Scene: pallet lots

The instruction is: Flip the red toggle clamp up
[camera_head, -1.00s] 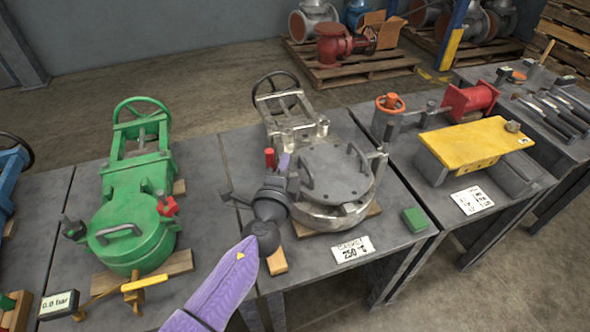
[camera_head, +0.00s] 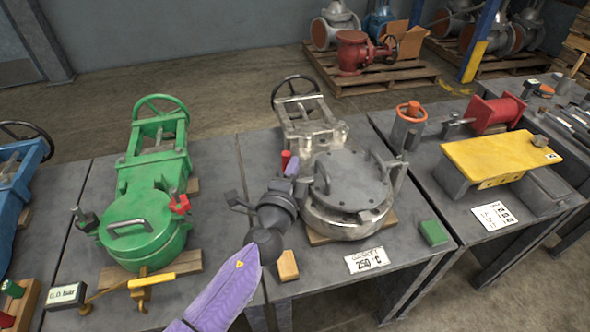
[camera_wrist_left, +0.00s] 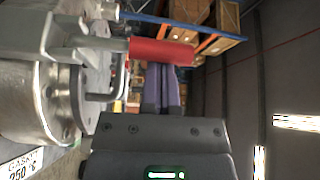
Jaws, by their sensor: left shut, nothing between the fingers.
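The red toggle clamp handle (camera_head: 286,159) stands upright beside the round grey lid (camera_head: 350,180) of the bare-metal valve. In the left wrist view the red handle (camera_wrist_left: 162,52) lies across the picture, on a grey metal arm. My left gripper (camera_head: 292,169) is shut and empty, its purple fingertips close by the handle. In the left wrist view the gripper fingers (camera_wrist_left: 163,88) point at the handle, which crosses in front of their tips. I cannot tell whether they touch it. My right gripper is in neither view.
A green valve (camera_head: 140,230) with its own small red part stands to the left. A green block (camera_head: 433,233) and a "250 °C" card (camera_head: 367,260) lie near the front edge. A yellow plate (camera_head: 500,158) is on the right bench.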

